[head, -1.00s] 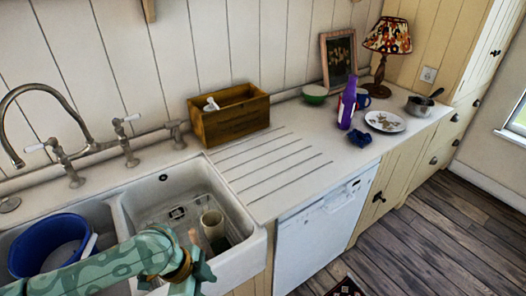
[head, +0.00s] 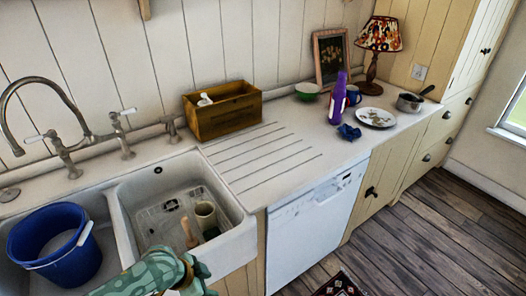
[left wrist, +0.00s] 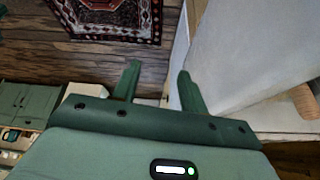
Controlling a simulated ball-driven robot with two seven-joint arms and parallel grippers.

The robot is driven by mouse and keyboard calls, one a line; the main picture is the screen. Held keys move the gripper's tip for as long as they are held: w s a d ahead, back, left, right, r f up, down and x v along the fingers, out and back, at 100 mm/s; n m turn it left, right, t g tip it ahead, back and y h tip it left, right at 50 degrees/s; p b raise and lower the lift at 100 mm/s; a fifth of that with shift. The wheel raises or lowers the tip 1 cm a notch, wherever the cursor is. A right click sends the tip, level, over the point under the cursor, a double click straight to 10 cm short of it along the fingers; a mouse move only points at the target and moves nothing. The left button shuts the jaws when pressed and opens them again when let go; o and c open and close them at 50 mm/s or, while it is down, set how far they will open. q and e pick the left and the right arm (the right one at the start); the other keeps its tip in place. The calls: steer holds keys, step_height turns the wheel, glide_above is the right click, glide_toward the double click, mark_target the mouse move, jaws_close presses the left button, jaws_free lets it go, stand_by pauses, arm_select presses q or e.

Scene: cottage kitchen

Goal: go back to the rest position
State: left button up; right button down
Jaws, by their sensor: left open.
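My left arm comes in at the bottom of the head view, in front of the double sink (head: 225,243), with its gripper end low and partly cut off by the frame edge. In the left wrist view my left gripper (left wrist: 158,82) is open, its two green fingers apart with nothing between them. It points down past the cabinet front, with the wooden floor (left wrist: 110,60) below. My right gripper is in neither view.
The sink holds a blue bucket (head: 55,248) and, in the right basin, a cream cup (head: 206,216). A wooden box (head: 222,112), purple bottle (head: 338,98), blue cloth (head: 349,132), plate (head: 375,117), saucepan (head: 410,103) and lamp (head: 379,36) stand on the counter. A patterned rug (left wrist: 112,18) lies on the floor.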

arm_select(q)
steer(key=s+a+f+n+t+y+b, duration=0.1)
steer(key=s+a+f+n, duration=0.25)
steer(key=f, duration=0.55)
steer(key=s+a+f+n+y+b, duration=0.1)
steer(key=s+a+f+n+y, duration=0.25)
steer(key=f, duration=0.65)
steer(key=s+a+f+g, duration=0.1)
steer(key=s+f, duration=0.3)
steer(key=s, duration=0.6)
steer(key=s+a+f+n+g, duration=0.1)
steer(key=s+f, duration=0.3)
steer(key=s, duration=0.6)
steer(key=s+a+f+n+b, duration=0.1)
steer(key=s+f, duration=0.3)
steer(key=s, duration=0.6)
steer(key=shift+a+g, duration=0.35)
steer(key=shift+g, duration=0.05)
steer(key=shift+f, duration=0.1)
